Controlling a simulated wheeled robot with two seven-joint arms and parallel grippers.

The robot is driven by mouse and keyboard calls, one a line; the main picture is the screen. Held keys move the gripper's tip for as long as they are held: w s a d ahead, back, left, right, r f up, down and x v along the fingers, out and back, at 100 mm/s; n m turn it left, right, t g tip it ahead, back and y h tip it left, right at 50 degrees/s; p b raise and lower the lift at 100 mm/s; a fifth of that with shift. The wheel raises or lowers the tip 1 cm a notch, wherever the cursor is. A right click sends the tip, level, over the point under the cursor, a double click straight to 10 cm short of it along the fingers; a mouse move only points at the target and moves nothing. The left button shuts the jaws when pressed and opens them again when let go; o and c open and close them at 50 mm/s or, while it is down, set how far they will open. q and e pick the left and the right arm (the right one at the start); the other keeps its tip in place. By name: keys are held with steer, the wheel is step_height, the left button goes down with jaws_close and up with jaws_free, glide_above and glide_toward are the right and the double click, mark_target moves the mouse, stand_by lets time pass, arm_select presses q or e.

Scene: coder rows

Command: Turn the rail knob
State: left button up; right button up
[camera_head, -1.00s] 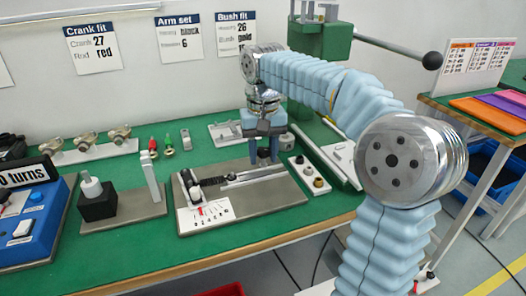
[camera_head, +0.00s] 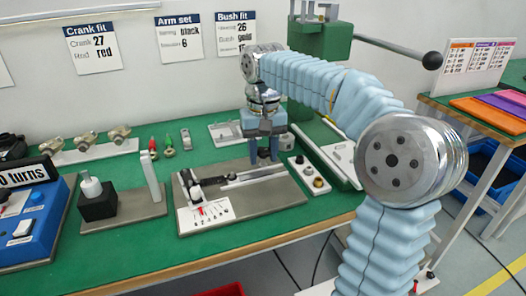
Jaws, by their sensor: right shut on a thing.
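The rail fixture is a grey base plate (camera_head: 270,200) on the green bench, with a long metal rail (camera_head: 250,177) lying across it. A dark carriage (camera_head: 212,182) sits toward the rail's left end. In front of it is a white scale card (camera_head: 205,214) with a small red pointer (camera_head: 201,210). My right gripper (camera_head: 264,160) points down at the right end of the rail, its fingers closed. The rail knob is hidden between and behind the fingers. My left gripper is not in view.
A black block with a white knob (camera_head: 92,187) and an upright grey plate (camera_head: 151,176) stand to the left. A blue box (camera_head: 35,222) is at far left. A white tray of bushes (camera_head: 310,176) lies close right of the gripper. A green press (camera_head: 322,40) stands behind.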

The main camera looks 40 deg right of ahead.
mark_target(263, 149)
stand_by(0.4)
steer(key=o, duration=1)
steer(key=shift+o, duration=0.2)
step_height(263, 149, up, 14)
steer(key=shift+f, duration=0.1)
